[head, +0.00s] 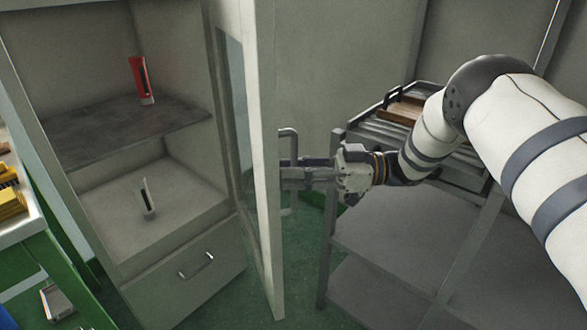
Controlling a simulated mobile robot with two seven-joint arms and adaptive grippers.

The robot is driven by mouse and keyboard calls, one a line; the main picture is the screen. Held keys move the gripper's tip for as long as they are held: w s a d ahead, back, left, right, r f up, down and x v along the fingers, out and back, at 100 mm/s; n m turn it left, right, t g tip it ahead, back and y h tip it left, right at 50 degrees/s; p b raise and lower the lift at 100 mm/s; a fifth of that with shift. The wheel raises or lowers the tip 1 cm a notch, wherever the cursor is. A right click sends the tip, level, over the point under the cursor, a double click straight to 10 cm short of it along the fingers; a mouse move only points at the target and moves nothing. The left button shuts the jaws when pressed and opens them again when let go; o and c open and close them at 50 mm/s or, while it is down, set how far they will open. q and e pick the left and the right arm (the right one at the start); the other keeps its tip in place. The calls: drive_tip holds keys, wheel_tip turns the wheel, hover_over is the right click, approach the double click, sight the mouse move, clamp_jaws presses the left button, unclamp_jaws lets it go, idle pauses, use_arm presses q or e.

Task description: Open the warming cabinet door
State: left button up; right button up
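The warming cabinet (90,120) stands at the left with its interior in plain view. Its door (264,150) stands wide open, seen nearly edge-on, with a window pane (238,125) on its inner side. A vertical bar handle (289,140) is on the door's outer face. My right gripper (292,174) reaches in from the right, and its fingers lie across the handle bar, closed around it as far as I can see. The wrist partly sits in front of a shelf post. My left gripper is not in view.
A drawer (190,275) is underneath. A grey rack (380,235) with a tray stands close right of the door. A green bench (50,260) is left.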

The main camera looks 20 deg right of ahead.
drive_tip(key=shift+w, duration=0.1)
wheel_tip(320, 180, up, 10)
drive_tip(key=shift+r, duration=0.1)
idle(0.3)
